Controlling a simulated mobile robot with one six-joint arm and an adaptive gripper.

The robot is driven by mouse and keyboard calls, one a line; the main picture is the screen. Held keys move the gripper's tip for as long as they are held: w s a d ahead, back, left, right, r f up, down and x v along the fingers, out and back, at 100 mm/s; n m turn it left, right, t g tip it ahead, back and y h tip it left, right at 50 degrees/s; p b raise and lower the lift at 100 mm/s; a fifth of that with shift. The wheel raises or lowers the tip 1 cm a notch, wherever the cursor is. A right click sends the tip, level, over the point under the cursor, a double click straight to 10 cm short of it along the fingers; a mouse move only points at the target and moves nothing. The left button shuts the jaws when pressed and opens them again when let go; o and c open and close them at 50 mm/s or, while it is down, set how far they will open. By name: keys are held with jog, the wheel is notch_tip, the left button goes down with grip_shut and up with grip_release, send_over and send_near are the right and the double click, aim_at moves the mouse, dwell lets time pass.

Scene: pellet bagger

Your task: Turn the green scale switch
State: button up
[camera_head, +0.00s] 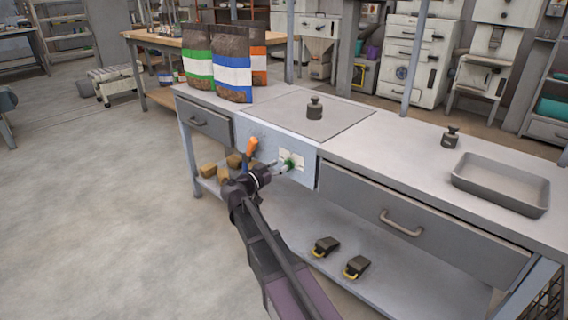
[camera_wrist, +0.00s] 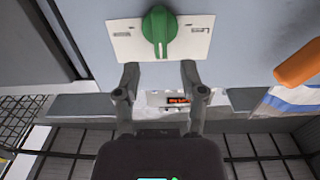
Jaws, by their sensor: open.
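The green scale switch (camera_wrist: 160,30) is a rotary knob on a white label plate (camera_wrist: 122,42). In the wrist view it is at the top middle, just beyond my open fingertips (camera_wrist: 158,72). The fingers look lined up with either side of the knob, and nothing is between them. In the head view the green knob (camera_head: 289,164) is on the bench's front panel, and my gripper (camera_head: 278,170) is right in front of it. Whether the fingers touch the knob cannot be told.
An orange handle (camera_head: 252,146) sticks out of the same panel, left of the switch. A black weight (camera_head: 314,108) stands on the scale plate (camera_head: 340,122). Bags (camera_head: 232,80) stand behind left; a grey tray (camera_head: 500,188) lies right. A drawer handle (camera_head: 401,224) juts out at right.

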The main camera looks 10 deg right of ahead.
aim_at(285, 162)
jog(key=shift+x, duration=1.85)
